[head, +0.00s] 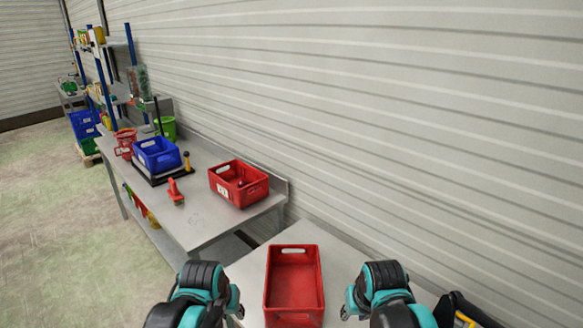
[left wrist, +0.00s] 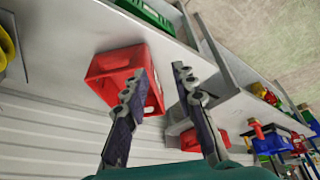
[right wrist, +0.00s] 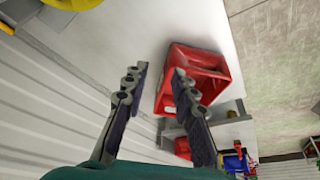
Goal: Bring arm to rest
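In the head view, my left arm (head: 205,283) and my right arm (head: 382,285) are at the bottom, one on each side of an empty red crate (head: 294,278) on the near table. The fingers are hard to make out there. In the left wrist view, my left gripper (left wrist: 159,72) is open, with nothing held between its fingers. In the right wrist view, my right gripper (right wrist: 159,70) is also open and empty. The red crate shows beyond the fingers in the left wrist view (left wrist: 112,66) and in the right wrist view (right wrist: 205,60).
A second table on the left holds another red crate (head: 238,184), a blue crate (head: 157,154), a red-handled tool (head: 175,191) and a green bin (head: 167,127). A corrugated wall (head: 400,120) runs along the right. Open floor (head: 60,220) lies left. A black and yellow item (head: 462,310) is at bottom right.

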